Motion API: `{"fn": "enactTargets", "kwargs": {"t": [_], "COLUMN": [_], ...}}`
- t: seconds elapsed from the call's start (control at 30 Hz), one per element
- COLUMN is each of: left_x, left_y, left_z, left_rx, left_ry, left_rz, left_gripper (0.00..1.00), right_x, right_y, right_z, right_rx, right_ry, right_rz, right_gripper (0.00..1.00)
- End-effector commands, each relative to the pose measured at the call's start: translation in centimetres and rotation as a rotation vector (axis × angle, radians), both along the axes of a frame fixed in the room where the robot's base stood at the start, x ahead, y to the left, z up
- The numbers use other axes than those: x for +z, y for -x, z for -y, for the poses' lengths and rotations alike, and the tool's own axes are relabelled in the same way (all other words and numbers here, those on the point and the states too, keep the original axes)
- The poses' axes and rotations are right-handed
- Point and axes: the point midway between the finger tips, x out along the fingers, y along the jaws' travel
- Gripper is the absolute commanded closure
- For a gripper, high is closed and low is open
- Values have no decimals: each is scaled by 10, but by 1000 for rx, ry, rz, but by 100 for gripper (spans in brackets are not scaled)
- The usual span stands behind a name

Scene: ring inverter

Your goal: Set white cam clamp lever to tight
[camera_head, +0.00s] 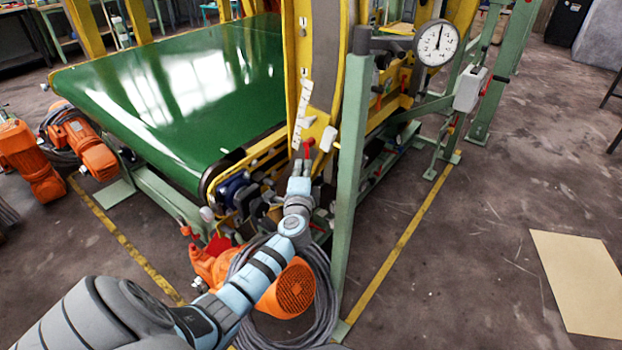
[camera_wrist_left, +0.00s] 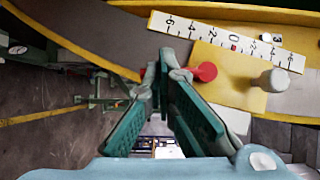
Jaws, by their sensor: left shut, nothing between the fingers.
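A white lever (camera_head: 328,139), apparently the cam clamp lever, sits on the yellow frame beside a red lever (camera_head: 308,144). In the left wrist view the white lever (camera_wrist_left: 275,80) shows as a round-ended knob on a yellow plate (camera_wrist_left: 222,84), right of the red knob (camera_wrist_left: 204,72). Its tight or loose setting cannot be told. My left gripper (camera_head: 300,166) is shut and empty, just below the red lever in the head view. In the wrist view its fingertips (camera_wrist_left: 165,62) meet left of the red knob; contact cannot be told. My right gripper is not in view.
A white numbered scale (camera_wrist_left: 230,42) runs above the knobs. A green post (camera_head: 350,170) stands right of my left gripper. The green conveyor belt (camera_head: 190,95) lies left, and a dial gauge (camera_head: 436,43) is at upper right. An orange motor (camera_head: 288,290) and coiled cable lie below.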

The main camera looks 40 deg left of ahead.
Motion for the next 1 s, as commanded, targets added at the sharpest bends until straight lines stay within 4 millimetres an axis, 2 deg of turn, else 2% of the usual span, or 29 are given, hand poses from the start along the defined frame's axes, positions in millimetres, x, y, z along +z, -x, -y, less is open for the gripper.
{"fn": "enactTargets", "kwargs": {"t": [0.03,0.1,0.27,0.4,0.8,1.0], "left_x": [-6,-6,-4,-3,-1,0], "left_y": [0,0,0,0,1,11], "left_z": [-1,-3,-6,-8,-8,8], "left_rx": [0,0,0,0,-1,-7], "left_ry": [-25,-58,-120,-154,-174,-171], "left_rz": [-1,-1,-3,-4,-5,-4], "left_gripper": [100,100,100,100,100,100], "right_x": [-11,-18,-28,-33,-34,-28], "right_y": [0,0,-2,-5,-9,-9], "right_z": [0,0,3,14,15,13], "right_rx": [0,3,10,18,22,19], "right_ry": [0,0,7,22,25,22], "right_rz": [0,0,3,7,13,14], "right_gripper": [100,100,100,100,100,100]}}
